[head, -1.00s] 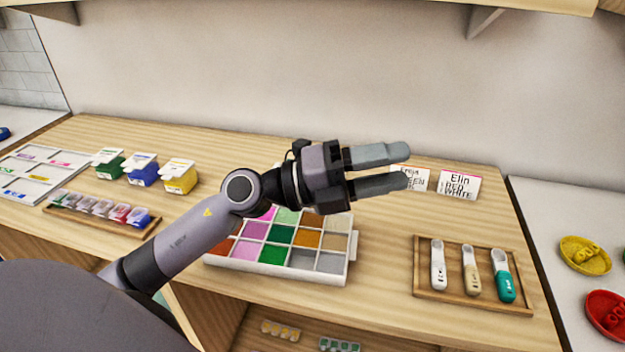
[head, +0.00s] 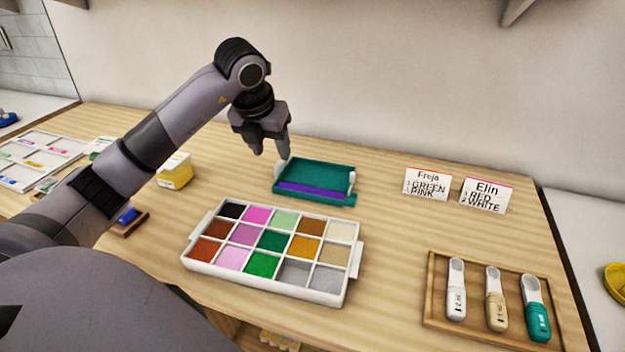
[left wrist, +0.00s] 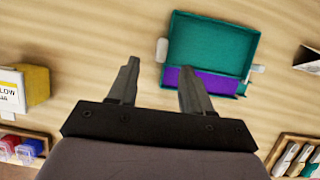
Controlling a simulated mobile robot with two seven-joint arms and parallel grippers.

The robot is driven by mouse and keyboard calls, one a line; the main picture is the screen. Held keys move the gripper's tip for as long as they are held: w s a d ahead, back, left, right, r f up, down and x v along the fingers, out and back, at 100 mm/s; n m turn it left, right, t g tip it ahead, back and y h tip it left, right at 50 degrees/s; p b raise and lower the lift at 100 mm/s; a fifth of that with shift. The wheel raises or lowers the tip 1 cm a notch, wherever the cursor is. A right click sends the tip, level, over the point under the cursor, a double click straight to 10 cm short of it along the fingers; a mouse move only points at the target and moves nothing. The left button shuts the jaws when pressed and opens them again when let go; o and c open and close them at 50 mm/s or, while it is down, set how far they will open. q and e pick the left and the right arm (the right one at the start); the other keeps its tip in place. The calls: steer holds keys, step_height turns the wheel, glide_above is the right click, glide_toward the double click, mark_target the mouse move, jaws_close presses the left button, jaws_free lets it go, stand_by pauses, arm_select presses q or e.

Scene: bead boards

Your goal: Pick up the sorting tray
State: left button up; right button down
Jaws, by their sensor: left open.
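A shallow teal tray (head: 318,174) with a purple strip along its front and white grips at its two ends stands behind the white compartment tray. It also shows in the left wrist view (left wrist: 212,45), upper right of the fingers. My left gripper (head: 270,154) is open and empty, pointing down just left of the teal tray's left grip. The white tray (head: 262,287) of many coloured bead compartments lies in front, with a tab at each end. My right gripper is not in view.
A yellow box (head: 176,176) stands left of my gripper. My left arm covers part of the left side. Wood between the trays and cards is clear.

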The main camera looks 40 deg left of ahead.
mark_target(277, 165)
arm_select(q)
steer(key=x, duration=0.6)
steer(key=shift+s+d, duration=0.1)
steer(key=shift+d, duration=0.1)
jaws_close()
